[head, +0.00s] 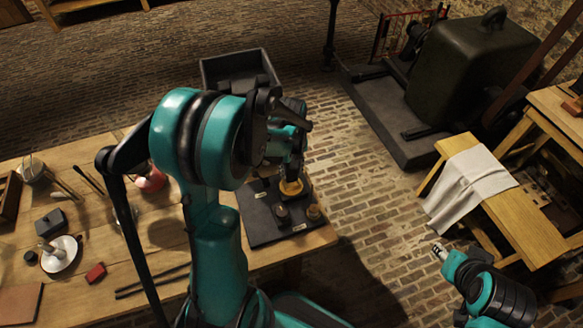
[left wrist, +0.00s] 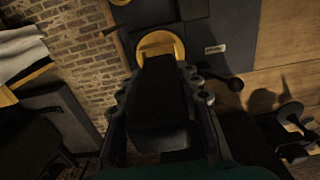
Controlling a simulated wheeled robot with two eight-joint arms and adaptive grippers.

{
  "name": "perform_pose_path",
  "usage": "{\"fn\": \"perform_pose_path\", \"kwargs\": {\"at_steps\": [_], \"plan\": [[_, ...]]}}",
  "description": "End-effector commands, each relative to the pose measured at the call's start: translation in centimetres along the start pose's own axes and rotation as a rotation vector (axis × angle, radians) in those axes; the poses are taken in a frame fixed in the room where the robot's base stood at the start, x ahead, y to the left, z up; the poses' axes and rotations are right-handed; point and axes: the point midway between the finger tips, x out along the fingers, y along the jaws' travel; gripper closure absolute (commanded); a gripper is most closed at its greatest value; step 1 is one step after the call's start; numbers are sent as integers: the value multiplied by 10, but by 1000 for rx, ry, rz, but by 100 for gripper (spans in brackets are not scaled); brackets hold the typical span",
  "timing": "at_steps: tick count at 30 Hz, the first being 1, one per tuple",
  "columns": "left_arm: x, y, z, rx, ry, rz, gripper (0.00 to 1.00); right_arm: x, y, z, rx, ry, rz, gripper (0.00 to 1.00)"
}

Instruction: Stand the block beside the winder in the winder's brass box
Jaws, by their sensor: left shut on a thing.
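My left gripper (head: 289,165) is over the far right end of the wooden bench, partly hidden by my own arm. In the left wrist view it (left wrist: 160,110) is shut on a dark block (left wrist: 160,85), with a finger on each side. The round brass box (head: 291,188) is on a dark board; in the left wrist view its brass rim (left wrist: 160,38) shows just beyond the block's far end. I cannot tell whether the block touches it. The winder is not clearly made out. My right gripper (head: 440,252) is away from the bench at lower right, its jaws too small to read.
The dark board (head: 256,228) also carries a small dark piece (head: 281,213) and a brass knob (head: 314,212). A white dish (head: 60,262), a red block (head: 95,272) and several tools lie at left. A grey open crate (head: 238,62) is behind the bench.

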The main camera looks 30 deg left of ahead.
Motion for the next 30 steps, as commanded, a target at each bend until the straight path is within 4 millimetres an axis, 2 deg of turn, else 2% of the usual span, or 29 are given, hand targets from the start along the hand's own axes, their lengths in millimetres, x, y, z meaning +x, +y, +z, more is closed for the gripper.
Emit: {"fn": "perform_pose_path", "kwargs": {"at_steps": [30], "plan": [[6, 0, 0, 0, 0, 0, 100, 5, 0, 3, 0, 0, 0, 60]]}}
